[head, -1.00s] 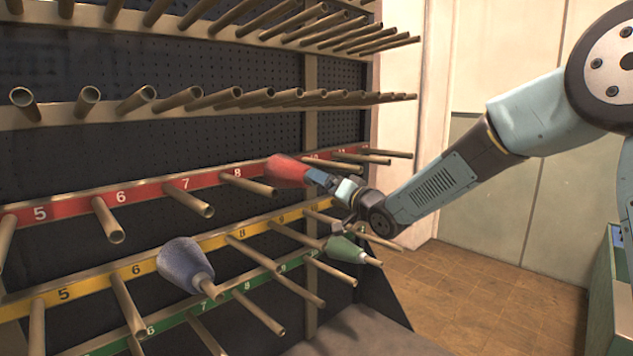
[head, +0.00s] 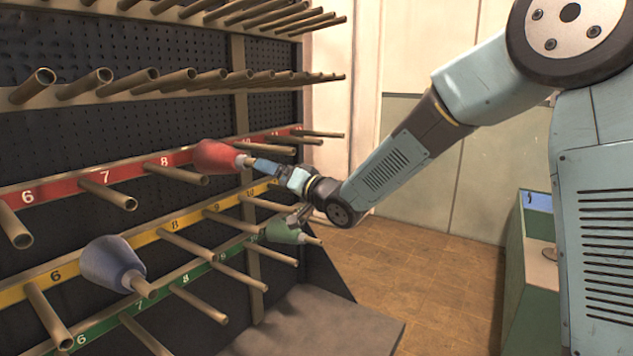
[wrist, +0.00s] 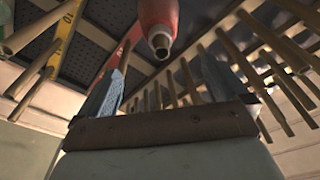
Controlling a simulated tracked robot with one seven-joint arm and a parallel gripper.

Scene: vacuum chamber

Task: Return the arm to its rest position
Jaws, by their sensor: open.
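My gripper (head: 266,168) is open and empty, at the end of my outstretched arm, beside the red row of the rack. Its two blue fingers also show in the wrist view (wrist: 162,82), spread apart. A red cone-shaped piece (head: 218,157) sits on the red row, just right of the number 8. Its narrow end points at my gripper, and a small gap seems to lie between them. In the wrist view the red piece (wrist: 158,14) shows beyond the fingertips, with its open tube end facing me. The exact peg under it is hidden.
A blue cone (head: 110,264) sits on the yellow row and a green cone (head: 283,233) below my wrist, close to it. Bare pegs (head: 110,196) stick out from the rack around my gripper. A green cabinet (head: 512,270) stands at right. Floor between is clear.

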